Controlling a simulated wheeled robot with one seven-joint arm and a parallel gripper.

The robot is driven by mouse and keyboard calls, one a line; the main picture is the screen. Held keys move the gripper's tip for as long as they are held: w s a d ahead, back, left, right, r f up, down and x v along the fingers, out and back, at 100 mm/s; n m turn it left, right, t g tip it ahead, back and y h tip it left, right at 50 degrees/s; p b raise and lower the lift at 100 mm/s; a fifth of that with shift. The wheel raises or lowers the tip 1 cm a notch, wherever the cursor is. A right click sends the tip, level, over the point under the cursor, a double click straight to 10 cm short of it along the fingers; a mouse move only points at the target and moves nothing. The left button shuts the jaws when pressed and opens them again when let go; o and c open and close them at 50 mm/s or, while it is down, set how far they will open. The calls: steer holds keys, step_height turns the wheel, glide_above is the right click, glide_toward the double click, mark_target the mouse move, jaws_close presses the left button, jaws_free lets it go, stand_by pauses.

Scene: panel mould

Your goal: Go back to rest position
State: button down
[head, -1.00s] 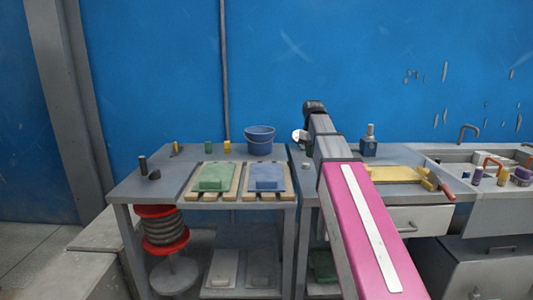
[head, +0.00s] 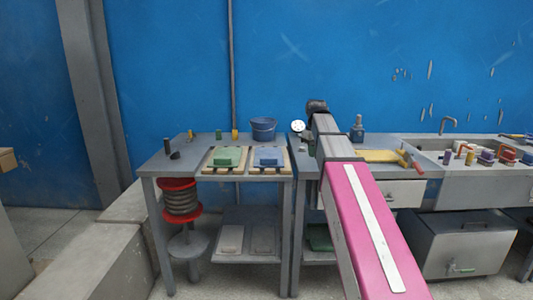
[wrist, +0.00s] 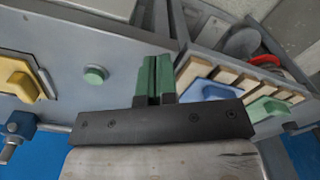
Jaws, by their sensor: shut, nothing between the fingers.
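My gripper (wrist: 154,80) shows in the wrist view as two green fingers pressed together, shut and empty. It hangs over the workbench, between a small round green object (wrist: 95,74) and the blue panel mould (wrist: 208,93). In the head view my pink and grey arm reaches forward across the right part of the bench, and the fingers cannot be made out there. The green panel mould (head: 228,156) and the blue panel mould (head: 268,156) lie side by side on wooden pallets on the left table. A yellow panel (head: 380,156) lies to the right of my arm.
A blue bucket (head: 263,129) and small green and yellow pieces stand at the table's back. A blue bottle (head: 357,130) stands behind the yellow panel. A sink (head: 436,143) and several tools are at the right. A red spool (head: 180,200) sits below. A blue wall closes the back.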

steer(key=s+f+m, duration=0.2)
steer(key=s+f, duration=0.5)
steer(key=f, duration=0.5)
steer(key=s+f+m, duration=0.2)
steer(key=s+f, duration=0.5)
steer(key=f, duration=0.6)
steer(key=s+f+m, duration=0.2)
steer(key=s+f, duration=0.5)
steer(key=f, duration=0.5)
steer(key=shift+s+f, duration=0.15)
steer(key=shift+f, duration=0.15)
